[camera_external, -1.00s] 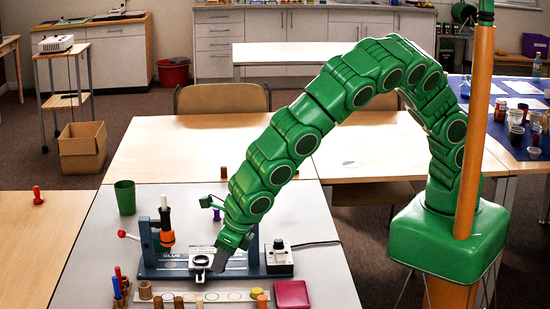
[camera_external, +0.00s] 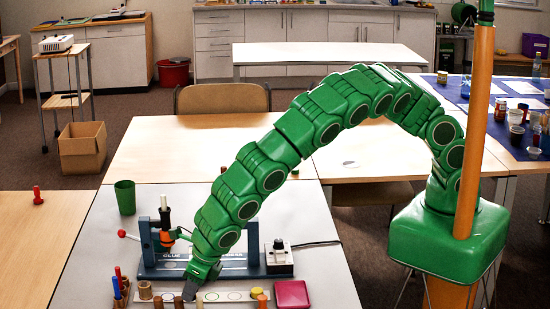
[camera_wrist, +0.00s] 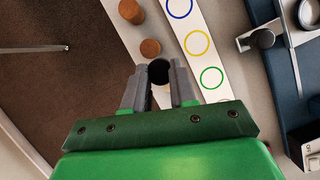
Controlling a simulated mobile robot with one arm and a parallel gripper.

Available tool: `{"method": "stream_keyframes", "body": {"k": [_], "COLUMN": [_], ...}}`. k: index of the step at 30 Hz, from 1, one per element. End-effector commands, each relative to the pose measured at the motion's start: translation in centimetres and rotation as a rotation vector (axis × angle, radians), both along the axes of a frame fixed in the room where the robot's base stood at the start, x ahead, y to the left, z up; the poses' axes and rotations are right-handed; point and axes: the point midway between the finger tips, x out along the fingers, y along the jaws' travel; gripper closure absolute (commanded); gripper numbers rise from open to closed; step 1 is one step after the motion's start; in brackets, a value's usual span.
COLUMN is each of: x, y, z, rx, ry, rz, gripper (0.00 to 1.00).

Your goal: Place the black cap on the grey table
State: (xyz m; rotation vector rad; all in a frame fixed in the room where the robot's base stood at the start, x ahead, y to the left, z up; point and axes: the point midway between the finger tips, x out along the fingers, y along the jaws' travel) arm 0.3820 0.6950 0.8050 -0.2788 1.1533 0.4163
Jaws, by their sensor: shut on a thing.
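My gripper (camera_external: 190,290) is low over the front part of the grey table (camera_external: 85,262), at the ring strip. In the wrist view, my gripper (camera_wrist: 160,85) is shut on the black cap (camera_wrist: 158,70), a small round dark piece between the fingertips. The cap is hard to make out in the external view. The grey table (camera_wrist: 228,60) also shows in the wrist view; I cannot tell whether the cap touches it.
A white strip with coloured rings (camera_wrist: 197,43) lies beside the fingers. Brown cylinders (camera_wrist: 150,48) stand close by, near the table's edge. A blue glue press (camera_external: 180,268) is behind my gripper. A red tray (camera_external: 291,294) and a green cup (camera_external: 125,197) are on the table.

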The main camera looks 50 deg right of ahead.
Motion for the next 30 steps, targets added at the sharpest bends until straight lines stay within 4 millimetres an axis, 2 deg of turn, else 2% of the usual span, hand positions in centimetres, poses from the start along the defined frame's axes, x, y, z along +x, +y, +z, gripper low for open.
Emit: {"method": "stream_keyframes", "body": {"k": [8,17,29,30], "x": [0.3,0.4,0.4,0.4], "y": [0.5,0.5,0.6,0.6], "z": [-0.6,-3.9,-4.2,-4.1], "rx": [0.000,-0.001,0.000,0.000], "ry": [0.000,0.001,0.000,0.000], "rz": [-0.001,-0.001,-0.001,-0.001], "gripper": [1.00,1.00,1.00,0.69]}}
